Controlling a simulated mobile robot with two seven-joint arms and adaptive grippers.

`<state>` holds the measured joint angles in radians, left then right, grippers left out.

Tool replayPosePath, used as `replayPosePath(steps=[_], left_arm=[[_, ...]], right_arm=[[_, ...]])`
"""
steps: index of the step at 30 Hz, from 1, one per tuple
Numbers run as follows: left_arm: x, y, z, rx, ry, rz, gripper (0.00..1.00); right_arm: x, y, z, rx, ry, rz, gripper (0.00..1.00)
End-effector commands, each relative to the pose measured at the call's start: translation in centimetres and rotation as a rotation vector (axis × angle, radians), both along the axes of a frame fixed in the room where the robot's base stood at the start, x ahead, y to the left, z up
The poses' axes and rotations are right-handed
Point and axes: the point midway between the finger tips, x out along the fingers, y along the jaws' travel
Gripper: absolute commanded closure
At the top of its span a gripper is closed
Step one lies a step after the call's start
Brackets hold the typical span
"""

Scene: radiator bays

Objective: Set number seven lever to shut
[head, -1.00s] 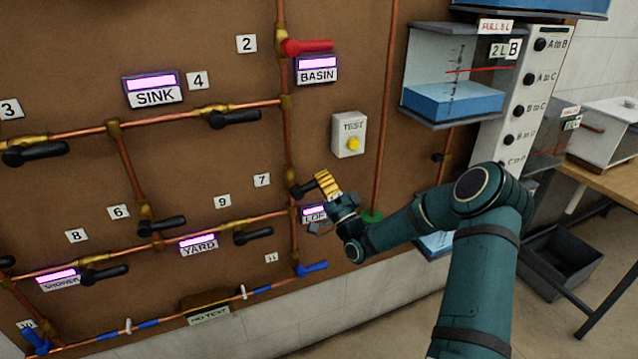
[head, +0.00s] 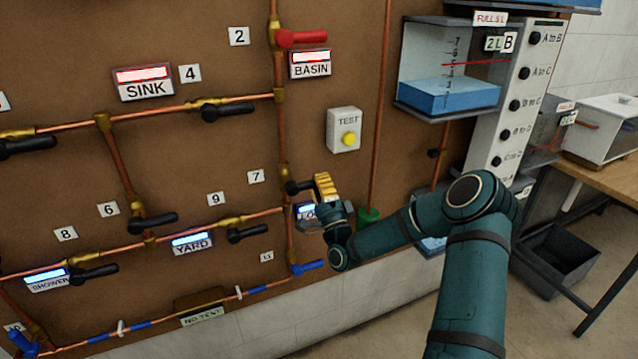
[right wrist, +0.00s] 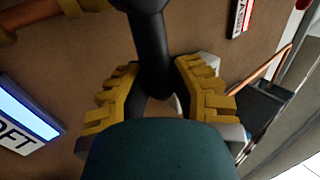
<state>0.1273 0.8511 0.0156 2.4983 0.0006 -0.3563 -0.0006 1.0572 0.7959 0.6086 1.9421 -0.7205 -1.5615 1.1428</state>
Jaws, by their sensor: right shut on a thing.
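The number seven lever (head: 298,187) is black and sits on the vertical copper pipe, just below the tag marked 7 (head: 256,176). Its handle points right, across the pipe. My right gripper (head: 322,188) has its yellow-padded fingers closed around the outer end of this handle. In the right wrist view, the black lever (right wrist: 150,45) runs down between the two yellow finger pads of the gripper (right wrist: 157,95). The handle's tip is partly hidden by the gripper. My left gripper is not in view.
The LOFT display (head: 306,211) is partly hidden behind my right gripper. A blue lever (head: 308,267) is below, and the TEST box (head: 344,130) is above right. A red lever (head: 301,38) is higher on the same pipe.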

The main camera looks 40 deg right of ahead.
Motion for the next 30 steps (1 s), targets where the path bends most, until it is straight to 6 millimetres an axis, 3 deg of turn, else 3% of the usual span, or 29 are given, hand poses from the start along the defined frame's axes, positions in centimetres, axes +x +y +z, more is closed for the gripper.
replayPosePath(steps=[3,4,6,7,19,30], left_arm=[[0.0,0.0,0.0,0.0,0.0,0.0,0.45],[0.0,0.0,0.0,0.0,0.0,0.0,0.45],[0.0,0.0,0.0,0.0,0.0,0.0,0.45],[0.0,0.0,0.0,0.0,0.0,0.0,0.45],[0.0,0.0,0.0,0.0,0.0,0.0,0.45],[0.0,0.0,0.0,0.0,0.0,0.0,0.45]], right_arm=[[0.0,0.0,-0.1,0.002,0.003,0.001,1.0],[0.0,0.0,-0.1,0.002,0.003,0.001,0.73],[0.0,0.0,-0.1,0.002,0.003,0.001,0.48],[0.0,0.0,-0.1,0.002,0.003,0.001,0.46],[-0.5,0.1,-0.5,0.0,0.002,0.0,0.46],[-6.1,1.5,-4.4,0.004,0.006,0.0,0.46]])
